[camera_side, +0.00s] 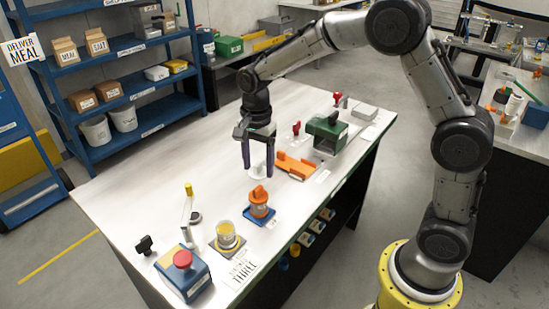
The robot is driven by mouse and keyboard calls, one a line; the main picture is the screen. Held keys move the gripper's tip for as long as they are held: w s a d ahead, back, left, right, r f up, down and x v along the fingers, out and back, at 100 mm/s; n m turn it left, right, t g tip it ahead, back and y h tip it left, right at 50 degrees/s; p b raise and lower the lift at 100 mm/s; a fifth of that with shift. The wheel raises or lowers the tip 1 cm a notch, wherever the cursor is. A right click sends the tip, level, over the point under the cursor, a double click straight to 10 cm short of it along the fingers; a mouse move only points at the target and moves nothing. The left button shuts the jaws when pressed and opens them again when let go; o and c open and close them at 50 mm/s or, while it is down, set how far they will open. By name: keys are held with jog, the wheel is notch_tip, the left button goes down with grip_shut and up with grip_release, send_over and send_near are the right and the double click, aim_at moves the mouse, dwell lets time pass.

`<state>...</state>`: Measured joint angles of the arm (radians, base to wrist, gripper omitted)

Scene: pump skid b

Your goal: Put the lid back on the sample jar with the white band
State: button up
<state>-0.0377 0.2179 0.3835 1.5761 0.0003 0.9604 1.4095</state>
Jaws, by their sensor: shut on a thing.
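My gripper (258,167) points down over the middle of the table, its two dark fingers on either side of a small pale round piece (258,170) that looks like the lid. It is shut on this piece, close to the table top; I cannot tell if the piece touches it. A clear jar with yellow showing inside (228,239) stands on a dark square base, nearer the camera and left of my gripper. A second jar with an orange knobbed top (259,204) stands on a blue base between them. I cannot make out which jar has a white band.
A blue box with a red button (183,262), a black knob (145,245) and a yellow-tipped lever (189,190) stand at the near left. An orange bracket (295,167) and a green clamp-like unit (326,130) stand right of my gripper. The table's left side is clear.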

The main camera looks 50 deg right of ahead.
jog(key=a+n, duration=0.4)
jog(key=a, duration=0.9)
jog(key=shift+s+a+f, duration=0.1)
jog(key=shift+f, duration=1.65)
jog(key=shift+s+a+f, duration=0.1)
jog(key=shift+f, duration=1.6)
jog(key=shift+f, duration=0.15)
jog(key=o, duration=1.4)
notch_tip(320, 180, up, 7)
